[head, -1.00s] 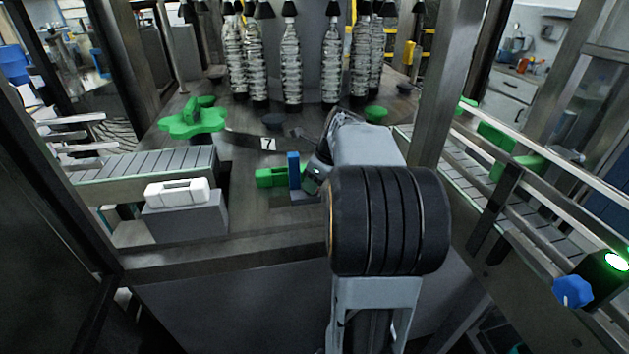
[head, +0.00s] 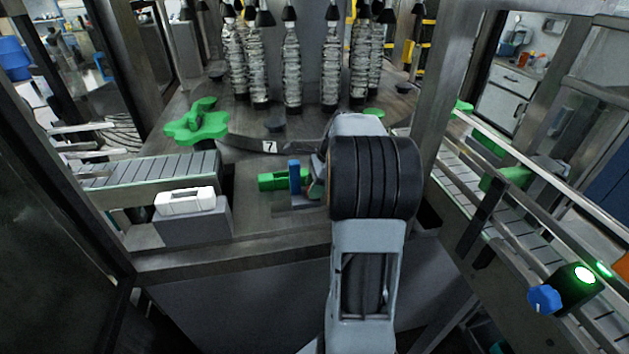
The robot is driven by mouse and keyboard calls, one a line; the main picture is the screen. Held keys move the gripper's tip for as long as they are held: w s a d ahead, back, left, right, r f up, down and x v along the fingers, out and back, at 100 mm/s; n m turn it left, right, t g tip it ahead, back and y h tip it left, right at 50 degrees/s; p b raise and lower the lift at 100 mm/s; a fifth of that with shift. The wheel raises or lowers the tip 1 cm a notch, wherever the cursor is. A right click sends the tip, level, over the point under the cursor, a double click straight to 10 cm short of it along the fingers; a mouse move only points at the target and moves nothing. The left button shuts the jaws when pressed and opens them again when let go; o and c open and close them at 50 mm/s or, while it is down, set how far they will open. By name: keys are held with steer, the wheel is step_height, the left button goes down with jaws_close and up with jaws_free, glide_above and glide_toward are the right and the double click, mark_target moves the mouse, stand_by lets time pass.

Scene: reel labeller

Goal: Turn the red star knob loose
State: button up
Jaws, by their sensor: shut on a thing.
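No red star knob shows in the head view. My own arm reaches away from me over the machine table, and its thick black joint and grey links cover the place where it ends. My gripper is hidden behind the arm, so neither its fingers nor anything between them shows. Just left of the arm, a green block (head: 271,181) with an upright blue plate (head: 294,177) sits low on the table. Its right end runs behind my arm.
A green star wheel (head: 197,124) stands on the table at left. A white device (head: 185,201) sits on a grey block by the left conveyor (head: 150,169). Clear bottles (head: 292,65) hang at the back. A blue knob (head: 544,299) and lit green button (head: 585,275) are at right.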

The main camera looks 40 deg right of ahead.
steer(key=shift+r+n+p, duration=0.1)
steer(key=shift+n+p, duration=0.25)
steer(key=shift+n, duration=0.35)
steer(key=shift+n+g, duration=0.3)
steer(key=shift+g, duration=0.1)
steer(key=o, duration=0.9)
steer(key=v, duration=1.3)
steer(key=shift+s+d+r, duration=0.15)
steer(key=shift+d+r, duration=0.1)
steer(key=shift+d, duration=0.1)
